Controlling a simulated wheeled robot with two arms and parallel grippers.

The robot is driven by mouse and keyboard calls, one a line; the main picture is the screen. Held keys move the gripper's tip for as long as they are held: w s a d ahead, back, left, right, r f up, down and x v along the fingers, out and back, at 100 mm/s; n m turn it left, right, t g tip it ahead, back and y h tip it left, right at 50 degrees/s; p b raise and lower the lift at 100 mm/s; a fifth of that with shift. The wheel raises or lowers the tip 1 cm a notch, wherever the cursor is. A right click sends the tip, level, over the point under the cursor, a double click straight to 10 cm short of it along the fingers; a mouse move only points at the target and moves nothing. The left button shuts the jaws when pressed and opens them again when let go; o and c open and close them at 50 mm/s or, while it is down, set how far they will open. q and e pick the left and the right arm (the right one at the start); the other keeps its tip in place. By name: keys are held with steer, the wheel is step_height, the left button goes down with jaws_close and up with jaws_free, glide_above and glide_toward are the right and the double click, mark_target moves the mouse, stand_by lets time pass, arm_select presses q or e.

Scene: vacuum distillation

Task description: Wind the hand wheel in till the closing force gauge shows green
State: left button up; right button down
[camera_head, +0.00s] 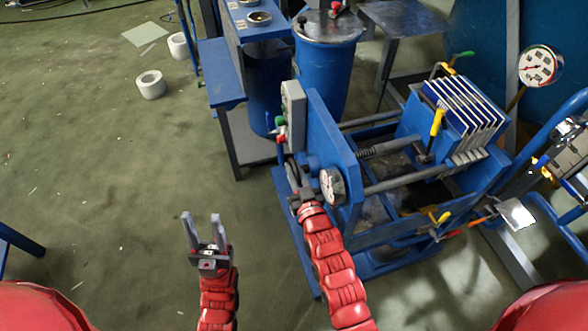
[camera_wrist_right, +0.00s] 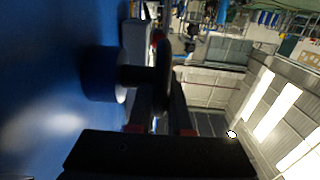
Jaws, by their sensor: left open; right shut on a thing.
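The hand wheel (camera_head: 292,174) stands nearly edge-on at the left of the press's blue end plate. It shows as a dark rim in the right wrist view (camera_wrist_right: 163,62), with a blue hub (camera_wrist_right: 100,75) beside it. My right gripper (camera_head: 299,194) is shut on the wheel's rim. A small white gauge (camera_head: 333,186) sits by the end plate, just right of that gripper. Its needle and colours are too small to read. My left gripper (camera_head: 205,229) is open and empty, over bare floor to the left.
A larger dial (camera_head: 541,66) stands at the far right; I cannot tell which dial shows closing force. White plates (camera_head: 465,115) fill the press's right part. A grey box (camera_head: 293,115) with buttons is above the wheel. Blue drums (camera_head: 325,65) stand behind. Floor at left is mostly free.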

steer(key=shift+f+t+b, duration=0.25)
steer(key=shift+t+b, duration=0.05)
steer(key=shift+b, duration=0.6)
steer(key=shift+t+b, duration=0.3)
steer(key=shift+b, duration=0.05)
steer(key=shift+r, duration=0.35)
steer(key=c, duration=0.8)
jaws_free()
steer(key=shift+c, duration=0.2)
